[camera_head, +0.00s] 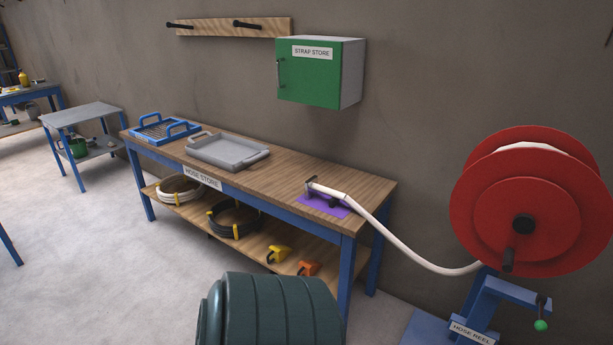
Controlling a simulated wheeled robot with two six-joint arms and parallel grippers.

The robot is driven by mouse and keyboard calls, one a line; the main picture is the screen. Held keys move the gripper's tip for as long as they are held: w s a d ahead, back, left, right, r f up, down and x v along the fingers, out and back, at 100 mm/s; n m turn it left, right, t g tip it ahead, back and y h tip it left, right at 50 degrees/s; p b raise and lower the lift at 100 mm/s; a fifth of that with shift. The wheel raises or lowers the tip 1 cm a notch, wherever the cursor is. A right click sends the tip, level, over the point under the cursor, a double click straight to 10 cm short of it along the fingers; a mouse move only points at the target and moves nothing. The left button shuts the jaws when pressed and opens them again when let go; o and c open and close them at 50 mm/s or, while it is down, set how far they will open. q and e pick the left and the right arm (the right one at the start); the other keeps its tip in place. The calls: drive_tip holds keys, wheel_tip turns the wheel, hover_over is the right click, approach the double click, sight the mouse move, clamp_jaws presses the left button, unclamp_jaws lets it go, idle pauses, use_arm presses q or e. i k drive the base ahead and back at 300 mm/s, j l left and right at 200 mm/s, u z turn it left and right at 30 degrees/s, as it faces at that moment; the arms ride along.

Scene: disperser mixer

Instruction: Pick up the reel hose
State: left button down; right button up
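The reel hose (420,259) is a white hose that runs from the red hose reel (490,205) at the right, sags, and rises to the wooden table marked HOSE STORE (355,187). Its end, with a dark and grey fitting (318,187), lies on a purple pad (324,205) near the table's right end. The reel stands on a blue stand with a HOSE REEL label. Neither of my grippers shows in the head view.
A grey tray (228,163) and a blue tray (150,133) stand on the table. Coiled hoses lie on its lower shelf. A dark green ribbed drum (270,312) stands in front. A green STRAP STORE cabinet (308,79) hangs above. Open floor lies left.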

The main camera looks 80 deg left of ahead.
sight(312, 186)
drive_tip(key=u, duration=2.4)
